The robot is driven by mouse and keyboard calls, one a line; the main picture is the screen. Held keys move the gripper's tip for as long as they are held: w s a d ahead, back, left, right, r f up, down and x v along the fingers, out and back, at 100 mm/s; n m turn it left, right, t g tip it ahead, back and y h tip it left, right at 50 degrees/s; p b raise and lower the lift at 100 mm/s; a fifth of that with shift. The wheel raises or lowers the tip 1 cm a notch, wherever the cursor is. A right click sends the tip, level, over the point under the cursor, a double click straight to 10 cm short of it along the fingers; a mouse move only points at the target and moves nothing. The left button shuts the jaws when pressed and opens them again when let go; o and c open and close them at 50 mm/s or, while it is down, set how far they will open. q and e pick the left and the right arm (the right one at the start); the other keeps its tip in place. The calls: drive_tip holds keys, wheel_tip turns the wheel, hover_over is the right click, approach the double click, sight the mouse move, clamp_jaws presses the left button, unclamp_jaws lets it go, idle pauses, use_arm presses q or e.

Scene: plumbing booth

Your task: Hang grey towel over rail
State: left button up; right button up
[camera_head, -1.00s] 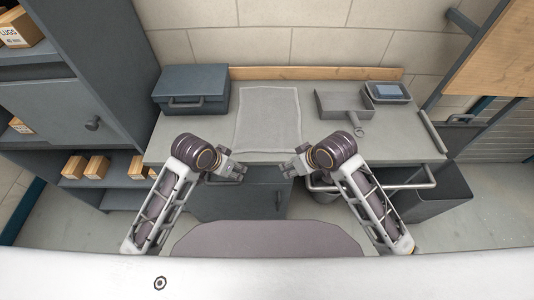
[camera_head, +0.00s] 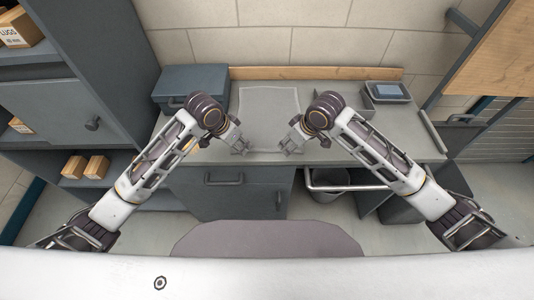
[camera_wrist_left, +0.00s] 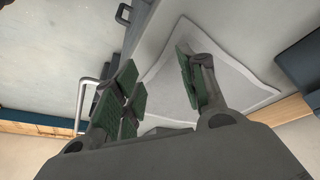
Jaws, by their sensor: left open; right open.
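The grey towel (camera_head: 268,108) lies flat on the bench top, and its front edge is near both grippers. It also shows in the left wrist view (camera_wrist_left: 228,82), beyond the fingers. My left gripper (camera_head: 240,150) is open and empty at the towel's front left corner. It also shows in the left wrist view (camera_wrist_left: 160,95) with its green pads apart. My right gripper (camera_head: 290,149) is open at the towel's front right corner. I cannot tell whether either touches the cloth. The rail (camera_head: 350,188) is a light bar at the bench's front, right of centre.
A blue-grey toolbox (camera_head: 188,84) stands at the back left of the bench (camera_head: 410,136). A tray with a blue item (camera_head: 388,91) is at the back right, and a grey pan beside it is partly hidden by my right arm. A bin (camera_head: 328,184) stands below the rail.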

wheel_tip(320, 180, up, 2)
drive_tip(key=h, duration=0.1)
hover_over(300, 149)
use_arm(q)
drive_tip(key=shift+g+y, duration=0.3)
drive_tip(key=w+a, duration=0.1)
drive_tip(key=w+r, duration=0.1)
drive_tip(key=w+a+r, duration=0.1)
drive_tip(key=w, duration=0.1)
drive_tip(key=shift+w+a+r, duration=0.1)
drive_tip(key=shift+a+r, duration=0.1)
drive_tip(key=shift+a, duration=0.1)
drive_tip(key=shift+f, duration=0.1)
use_arm(e)
drive_tip(key=shift+a, duration=0.1)
use_arm(q)
drive_tip(key=shift+f, duration=3.9)
use_arm(e)
drive_tip(key=shift+f, duration=3.95)
use_arm(q)
drive_tip(key=shift+f, duration=0.2)
use_arm(e)
drive_tip(key=shift+s+f, duration=0.1)
drive_tip(key=shift+f, duration=0.05)
use_arm(q)
clamp_jaws()
use_arm(e)
drive_tip(key=shift+f, duration=0.1)
clamp_jaws()
